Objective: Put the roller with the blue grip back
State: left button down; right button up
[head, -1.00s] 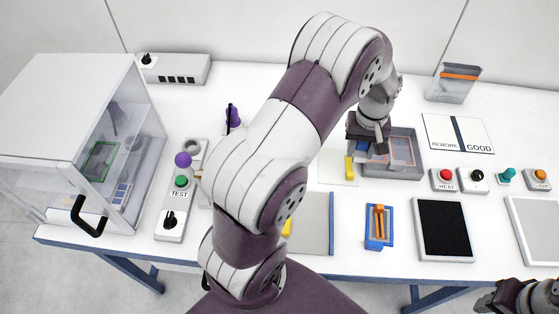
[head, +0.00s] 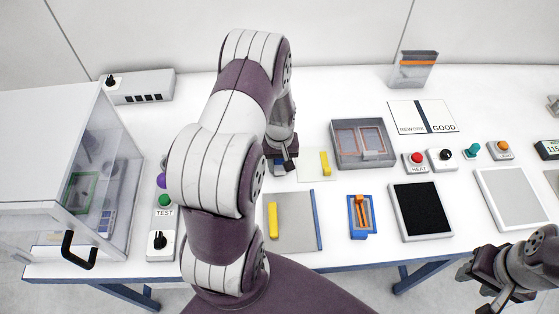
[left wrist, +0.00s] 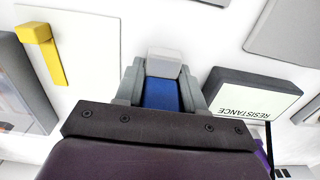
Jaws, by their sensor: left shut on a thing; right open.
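My left gripper (head: 284,163) is shut on the roller with the blue grip, above the white table and left of the grey tray. In the left wrist view the blue grip (left wrist: 160,96) lies between the fingers of my left gripper (left wrist: 162,88), and the pale grey roller head (left wrist: 164,65) sticks out beyond them. In the head view the gripper and arm hide most of the roller. My right gripper (head: 482,270) is open and empty at the lower right, near the table's front edge.
The grey tray (head: 388,160) stands right of my left gripper. A yellow-handled tool (head: 325,163) lies on a pale sheet between them. A blue holder with an orange piece (head: 361,216) stands in front. A RESISTANCE meter (left wrist: 253,93) is close by. A clear-walled cabinet (head: 60,130) stands left.

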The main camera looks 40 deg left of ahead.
pick_arm(q)
jog(key=shift+w+f, duration=0.1)
jog(key=shift+f, duration=0.25)
jog(key=shift+a, duration=0.2)
jog(key=shift+s+d+f+b, duration=0.2)
jog(key=shift+s+f+b, duration=0.2)
jog(key=shift+f+b, duration=0.15)
jog(key=c, duration=0.9)
grip_release()
jog(key=shift+f, duration=0.1)
jog(key=shift+o, duration=1.1)
jog(key=shift+d+f, duration=0.1)
jog(key=shift+d, duration=0.2)
jog(key=r, duration=0.3)
jog(key=a+r, duration=0.1)
jog(key=r, duration=0.1)
jog(key=shift+w+a, duration=0.1)
jog(key=shift+w, duration=0.25)
jog(key=r, duration=0.8)
jog(key=shift+s+d, duration=0.15)
jog(key=shift+d, duration=0.2)
jog(key=s+d+r+m, duration=0.2)
jog(key=s+d+m, duration=0.2)
jog(key=d, duration=0.2)
jog(key=s+d+r+m+t, duration=0.1)
jog(key=s+d+r+m, duration=0.2)
jog(key=d, duration=0.4)
jog(key=shift+s+d+m, duration=0.3)
jog(key=shift+s+m, duration=0.3)
jog(key=shift+s, duration=0.05)
